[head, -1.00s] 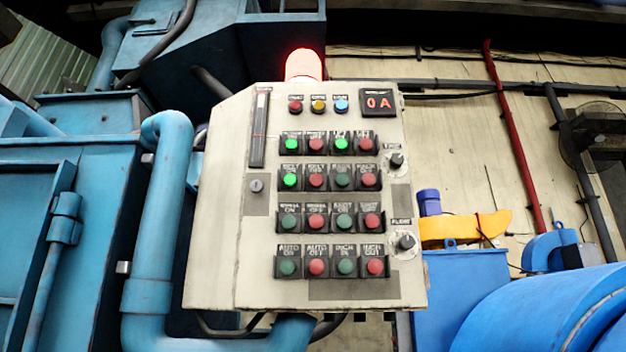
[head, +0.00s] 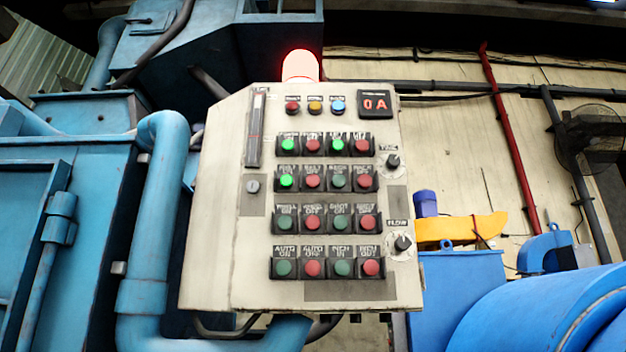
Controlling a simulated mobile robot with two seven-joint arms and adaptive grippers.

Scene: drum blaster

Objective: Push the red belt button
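A pale control panel (head: 215,230) faces me in the middle of the head view, with rows of green and red push buttons under small dark labels. In the second row, a lit green button (head: 287,180) is at the left, and a red button (head: 312,180) is just right of it. The red button's label seems to read belt off, but it is blurred. More red buttons sit in the other rows, such as a red button (head: 313,146) in the top row. Neither of my grippers is in view, and nothing covers the buttons.
A red lamp (head: 300,66) glows on top of the panel, and a display (head: 375,104) reads 0A. Two dark knobs sit at the panel's right side. Blue pipes (head: 150,250) stand close on the left, and a blue drum (head: 550,315) is at lower right.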

